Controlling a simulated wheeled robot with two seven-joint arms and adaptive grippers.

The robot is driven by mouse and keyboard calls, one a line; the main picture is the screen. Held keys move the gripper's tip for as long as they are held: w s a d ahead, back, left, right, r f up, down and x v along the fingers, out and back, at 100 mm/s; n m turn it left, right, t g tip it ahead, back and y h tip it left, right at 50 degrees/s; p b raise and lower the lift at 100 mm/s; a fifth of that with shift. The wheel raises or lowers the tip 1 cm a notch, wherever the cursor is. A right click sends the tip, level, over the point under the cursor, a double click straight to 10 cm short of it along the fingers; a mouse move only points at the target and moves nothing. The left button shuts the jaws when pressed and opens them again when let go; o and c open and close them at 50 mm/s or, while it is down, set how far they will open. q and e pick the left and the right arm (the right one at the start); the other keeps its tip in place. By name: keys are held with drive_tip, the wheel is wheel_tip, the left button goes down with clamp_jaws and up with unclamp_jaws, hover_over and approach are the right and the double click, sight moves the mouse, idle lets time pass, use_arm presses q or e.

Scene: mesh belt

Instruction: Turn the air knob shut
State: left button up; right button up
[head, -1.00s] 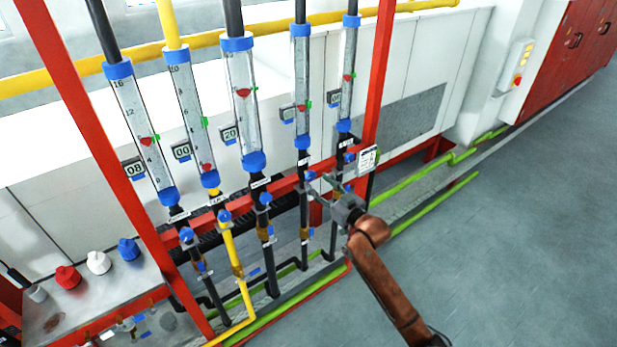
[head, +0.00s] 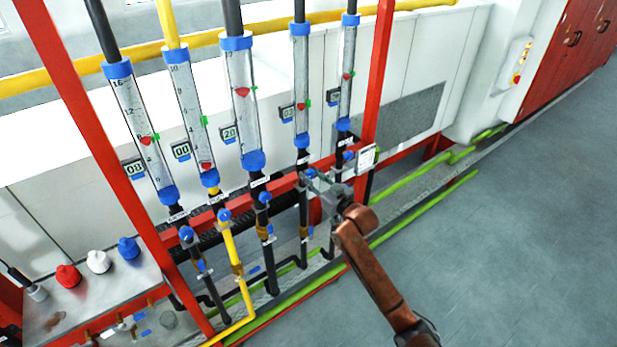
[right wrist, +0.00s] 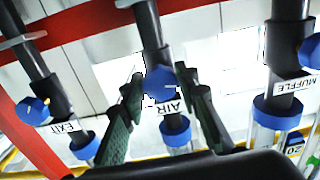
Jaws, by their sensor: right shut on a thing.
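The air knob (right wrist: 160,84) is a small blue knob on a dark pipe, beside an AIR label (right wrist: 168,106) in the right wrist view. My right gripper (right wrist: 160,82) has its two dark fingers on either side of this knob and is shut on it. In the head view my right gripper (head: 312,180) is at the fourth pipe from the left and partly hides the knob. The air flow tube (head: 301,75) above has a red float near a green mark; its small display (head: 287,113) is too blurred to read. My left gripper is not in view.
The MUFFLE knob (right wrist: 311,50) and EXIT knob (right wrist: 33,110) sit on the neighbouring pipes. A red frame post (head: 376,90) stands to the right. A metal bench (head: 95,300) with coloured caps is at lower left. The grey floor (head: 520,230) at right is clear.

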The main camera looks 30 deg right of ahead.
drive_tip(key=c, duration=0.5)
drive_tip(key=shift+a, duration=0.45)
drive_tip(key=shift+d+f, duration=0.1)
drive_tip(key=shift+d, duration=0.3)
drive_tip(key=shift+r+m+p, duration=0.2)
drive_tip(key=shift+m+p, duration=0.2)
drive_tip(key=shift+p, duration=0.25)
drive_tip(key=m+p, duration=0.5)
drive_tip(key=p, duration=0.1)
drive_tip(key=shift+r+m, duration=0.1)
drive_tip(key=shift+m, duration=0.3)
drive_tip(key=m+p, duration=0.3)
drive_tip(key=m, duration=0.1)
drive_tip(key=shift+p, duration=0.4)
drive_tip(key=m+p, duration=0.2)
drive_tip(key=m, duration=0.3)
drive_tip(key=shift+d+p, duration=0.1)
drive_tip(key=shift+p, duration=0.2)
drive_tip(key=shift+m, duration=0.3)
